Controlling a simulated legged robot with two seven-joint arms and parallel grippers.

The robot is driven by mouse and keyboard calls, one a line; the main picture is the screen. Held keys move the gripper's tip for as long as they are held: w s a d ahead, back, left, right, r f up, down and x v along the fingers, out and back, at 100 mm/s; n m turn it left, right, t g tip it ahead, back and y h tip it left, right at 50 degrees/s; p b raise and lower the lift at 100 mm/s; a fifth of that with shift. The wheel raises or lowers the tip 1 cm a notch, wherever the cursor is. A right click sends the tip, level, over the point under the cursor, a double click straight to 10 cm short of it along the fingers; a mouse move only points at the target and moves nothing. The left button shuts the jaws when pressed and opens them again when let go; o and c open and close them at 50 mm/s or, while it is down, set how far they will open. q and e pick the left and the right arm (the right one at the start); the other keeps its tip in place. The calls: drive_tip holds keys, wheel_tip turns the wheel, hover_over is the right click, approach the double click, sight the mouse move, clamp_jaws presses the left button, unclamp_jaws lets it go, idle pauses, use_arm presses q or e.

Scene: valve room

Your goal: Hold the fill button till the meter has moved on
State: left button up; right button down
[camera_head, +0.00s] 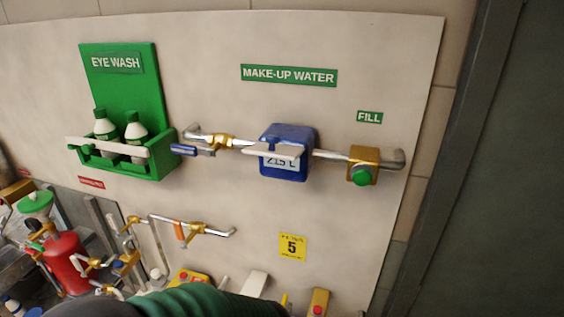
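The fill button (362,176) is a round green button on the front of a brass block (377,156), under a green FILL label (369,117). The meter (287,137) is a blue box on the same pipe, to the left of the button. Its pale display (281,163) seems to read 215 L, with the top of the digits partly covered by a light bar. A MAKE-UP WATER sign (289,75) is above it. Neither of my grippers can be made out in view, and nothing touches the button.
A green eye wash holder (157,125) with two bottles is at the left. A blue-handled lever (191,150) sits on the pipe near it. Lower pipework (190,228) and a red cylinder (66,257) are lower left. A dark green ribbed shape (195,302) crosses the bottom edge.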

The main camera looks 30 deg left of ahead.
use_arm(q)
clamp_jaws()
idle(1.6)
